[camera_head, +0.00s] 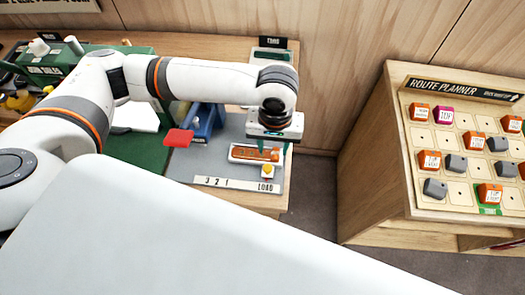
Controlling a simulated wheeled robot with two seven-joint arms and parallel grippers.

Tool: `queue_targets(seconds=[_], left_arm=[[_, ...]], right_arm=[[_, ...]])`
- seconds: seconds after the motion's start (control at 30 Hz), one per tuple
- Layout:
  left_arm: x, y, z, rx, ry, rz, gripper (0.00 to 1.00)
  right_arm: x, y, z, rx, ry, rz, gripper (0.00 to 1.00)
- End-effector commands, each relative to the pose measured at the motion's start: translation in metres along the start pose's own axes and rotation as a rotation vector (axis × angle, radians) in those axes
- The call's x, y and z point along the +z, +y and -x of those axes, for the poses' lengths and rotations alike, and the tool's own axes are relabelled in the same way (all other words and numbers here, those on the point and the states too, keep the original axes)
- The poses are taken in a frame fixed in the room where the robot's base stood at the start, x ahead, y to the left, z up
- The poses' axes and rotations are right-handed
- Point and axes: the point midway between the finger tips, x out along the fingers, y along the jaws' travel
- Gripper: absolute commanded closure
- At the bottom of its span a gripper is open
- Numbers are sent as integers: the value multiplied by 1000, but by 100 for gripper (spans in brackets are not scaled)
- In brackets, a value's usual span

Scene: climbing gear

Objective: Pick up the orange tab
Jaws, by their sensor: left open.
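A long orange piece (250,154), which looks like the orange tab, lies in a white-edged holder on the grey mat of the left bench. My left gripper (274,150) points down right above the holder's right end. My right gripper is not in view.
A small yellow button block (267,172) and a label strip marked LOAD (237,184) sit just in front. A blue device (207,122) with a red flap (179,138) stands left. The route planner board (457,195) holds orange and grey blocks at right, beyond a floor gap.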

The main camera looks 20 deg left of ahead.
Motion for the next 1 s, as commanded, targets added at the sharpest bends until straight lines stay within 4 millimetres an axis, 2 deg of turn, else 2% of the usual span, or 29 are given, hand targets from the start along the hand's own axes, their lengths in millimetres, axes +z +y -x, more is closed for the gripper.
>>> queue_targets(seconds=[0.17, 0.33, 0.5, 0.7, 0.77, 0.97, 1.0], left_arm=[[1, -2, -14, 1, 1, 0, 57], [2, -6, -41, 1, 1, 0, 57], [2, -6, -54, -1, -1, -2, 57], [2, -6, -55, -2, -1, -2, 57], [2, -6, -55, -2, -1, -2, 65], [2, -6, -55, -1, -1, -2, 98], [2, -6, -55, -1, -1, -2, 100]], right_arm=[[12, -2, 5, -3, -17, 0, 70], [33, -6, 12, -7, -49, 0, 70], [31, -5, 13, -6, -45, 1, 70], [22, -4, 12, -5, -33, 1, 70], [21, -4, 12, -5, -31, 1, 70], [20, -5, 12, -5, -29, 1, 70], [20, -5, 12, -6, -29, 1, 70]])
